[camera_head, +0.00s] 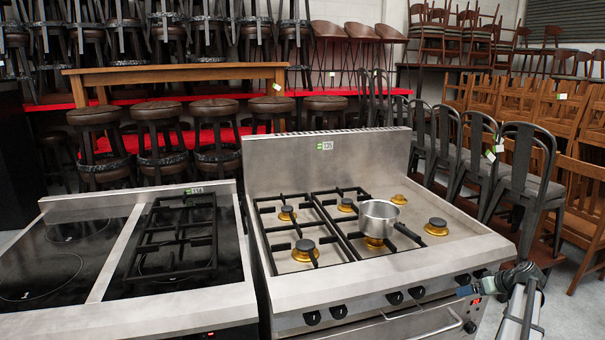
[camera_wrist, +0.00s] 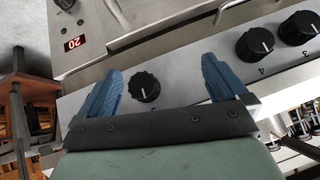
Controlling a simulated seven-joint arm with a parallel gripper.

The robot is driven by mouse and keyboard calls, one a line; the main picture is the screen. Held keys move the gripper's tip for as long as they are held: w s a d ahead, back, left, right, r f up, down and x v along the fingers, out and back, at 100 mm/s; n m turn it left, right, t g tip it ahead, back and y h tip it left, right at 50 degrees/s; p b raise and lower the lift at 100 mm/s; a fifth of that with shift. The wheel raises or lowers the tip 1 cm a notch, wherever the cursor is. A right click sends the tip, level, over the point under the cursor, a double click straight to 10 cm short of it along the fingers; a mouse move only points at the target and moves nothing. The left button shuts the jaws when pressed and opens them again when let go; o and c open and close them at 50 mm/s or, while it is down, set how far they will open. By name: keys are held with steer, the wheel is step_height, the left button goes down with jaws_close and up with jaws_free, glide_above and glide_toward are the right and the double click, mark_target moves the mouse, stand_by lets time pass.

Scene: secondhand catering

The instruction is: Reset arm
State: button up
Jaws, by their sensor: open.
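My gripper (camera_wrist: 160,66) is open and empty in the wrist view, its two blue fingers spread apart. A black knob (camera_wrist: 146,86) on the steel stove front shows between the fingers; I cannot tell whether they touch the panel. In the head view my gripper (camera_head: 466,291) is small, at the front right corner of the gas stove (camera_head: 455,255), with my arm at the lower right. A steel saucepan (camera_head: 378,218) with a dark handle sits upright on the stove's grate, over a brass burner.
A glass-topped cooker (camera_head: 70,265) with a loose black grate (camera_head: 175,240) stands at left. Stools (camera_head: 160,135) and a wooden bench (camera_head: 175,73) are behind. Dark metal chairs (camera_head: 525,170) and stacked wooden chairs (camera_head: 580,215) crowd the right. Bare floor (camera_head: 575,305) shows at lower right.

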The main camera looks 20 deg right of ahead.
steer(key=s+a+f+n+g+y, duration=0.1)
steer(key=s+a+f+g+y, duration=0.1)
steer(key=a+f, duration=0.7)
steer(key=s+a+f+n+g+y, duration=0.1)
steer(key=a+f+g+y, duration=0.1)
steer(key=a+f, duration=0.7)
steer(key=s+a+f+g, duration=0.2)
steer(key=s+a+f, duration=0.1)
steer(key=a+f, duration=0.55)
steer(key=s+a+f+g, duration=0.25)
steer(key=a+f, duration=0.35)
steer(key=a, duration=0.6)
steer(key=s+a+f+m+g+h, duration=0.15)
steer(key=s+a+f+g, duration=0.3)
steer(key=s+a, duration=0.7)
steer(key=s+a+f+g+h, duration=0.1)
steer(key=s+a+h, duration=0.1)
steer(key=s+a, duration=0.2)
steer(key=s+a+f+h, duration=0.2)
steer(key=s+a, duration=0.3)
steer(key=s, duration=0.5)
steer(key=shift+a+n+g, duration=0.25)
steer(key=shift+n+g, duration=0.1)
steer(key=shift+g, duration=0.05)
